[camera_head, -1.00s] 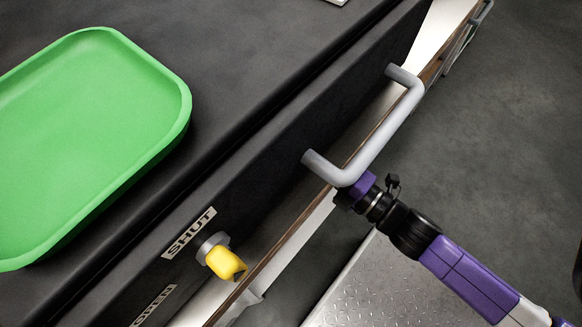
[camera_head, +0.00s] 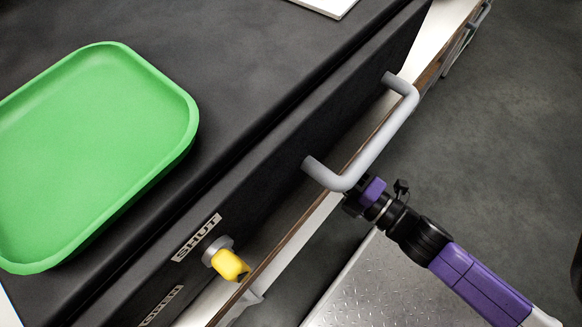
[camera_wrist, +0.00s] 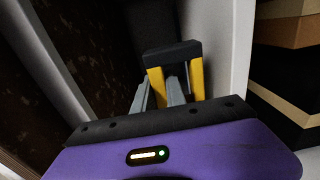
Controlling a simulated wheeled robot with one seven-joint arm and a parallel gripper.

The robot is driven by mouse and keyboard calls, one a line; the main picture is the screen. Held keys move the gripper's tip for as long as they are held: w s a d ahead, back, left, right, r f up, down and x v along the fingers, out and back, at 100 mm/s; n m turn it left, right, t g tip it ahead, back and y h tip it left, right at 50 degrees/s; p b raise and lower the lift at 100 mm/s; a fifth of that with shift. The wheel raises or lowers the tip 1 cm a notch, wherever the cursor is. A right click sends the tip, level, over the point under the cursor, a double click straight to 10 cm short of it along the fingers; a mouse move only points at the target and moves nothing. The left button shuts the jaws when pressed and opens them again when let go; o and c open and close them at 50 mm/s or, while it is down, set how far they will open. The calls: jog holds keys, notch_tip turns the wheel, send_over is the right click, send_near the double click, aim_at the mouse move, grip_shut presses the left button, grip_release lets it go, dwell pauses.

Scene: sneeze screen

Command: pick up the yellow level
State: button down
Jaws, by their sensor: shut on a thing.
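My gripper (camera_wrist: 162,92) shows in the wrist view as grey fingers beyond a purple body. It is shut on the yellow level (camera_wrist: 196,80), which has yellow sides and a dark cap across its end. Part of the level is hidden by the fingers and the gripper body. In the head view my gripper (camera_head: 362,196) is low beside the grey bar handle, its fingertips hidden behind the handle and the panel edge. The level cannot be made out in the head view.
The grey handle (camera_head: 385,140) sticks out close to my gripper. A yellow knob (camera_head: 230,265) sits by a SHUT label (camera_head: 197,237) on the dark panel. A green tray (camera_head: 190,140) lies on the dark counter.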

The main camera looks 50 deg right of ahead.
jog(key=s, duration=1.1)
jog(key=shift+s, duration=0.4)
dwell(0.8)
